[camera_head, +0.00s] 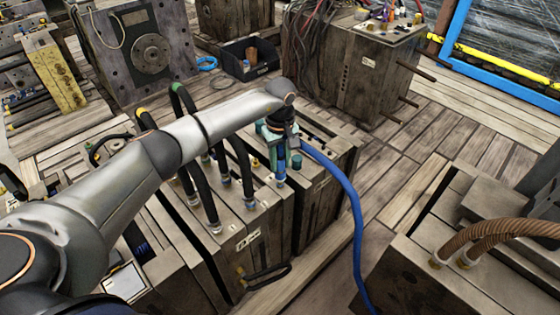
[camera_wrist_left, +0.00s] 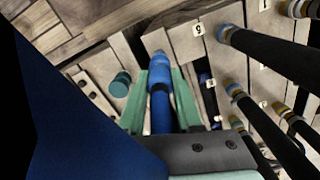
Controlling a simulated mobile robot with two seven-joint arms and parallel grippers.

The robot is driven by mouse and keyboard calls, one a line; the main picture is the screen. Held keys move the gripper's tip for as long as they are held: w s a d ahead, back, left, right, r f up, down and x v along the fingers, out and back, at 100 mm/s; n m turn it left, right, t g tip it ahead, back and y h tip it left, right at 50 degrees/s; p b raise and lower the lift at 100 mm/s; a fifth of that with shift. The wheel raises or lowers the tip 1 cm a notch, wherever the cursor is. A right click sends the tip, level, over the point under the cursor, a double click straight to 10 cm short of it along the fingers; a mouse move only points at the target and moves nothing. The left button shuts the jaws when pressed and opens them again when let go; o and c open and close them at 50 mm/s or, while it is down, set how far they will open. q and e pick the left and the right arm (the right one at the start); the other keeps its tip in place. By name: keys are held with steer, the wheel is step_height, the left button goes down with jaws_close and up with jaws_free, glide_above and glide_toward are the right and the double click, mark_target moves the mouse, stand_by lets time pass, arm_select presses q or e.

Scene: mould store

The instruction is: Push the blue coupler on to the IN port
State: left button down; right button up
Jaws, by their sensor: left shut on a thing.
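My left gripper (camera_head: 280,152) is over the wooden-looking mould block (camera_head: 325,200) in the middle of the head view. Its green fingers (camera_wrist_left: 159,88) are shut on the blue coupler (camera_wrist_left: 160,80), which also shows below the gripper in the head view (camera_head: 281,171). The coupler points down at the block's top. I cannot tell whether its tip touches a port. A blue hose (camera_head: 345,190) runs from the gripper area down to the right. A teal round fitting (camera_head: 296,161) stands beside the coupler; it also shows in the wrist view (camera_wrist_left: 120,83). I cannot read which port is IN. My right gripper is not in view.
Several black hoses (camera_head: 246,170) with banded ends stand close left of the coupler. A number tag (camera_wrist_left: 198,29) sits near them. Another block with brown hoses (camera_head: 490,235) is at the right. A cabinet with cables (camera_head: 360,75) stands behind. Plank floor is clear between.

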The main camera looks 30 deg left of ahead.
mark_target(280, 169)
arm_select(q)
steer(key=shift+f, duration=0.1)
stand_by(0.4)
steer(key=shift+f, duration=0.1)
stand_by(0.5)
steer(key=shift+f+b, duration=1.25)
steer(key=shift+b, duration=0.3)
stand_by(0.8)
steer(key=c, duration=0.5)
jaws_free()
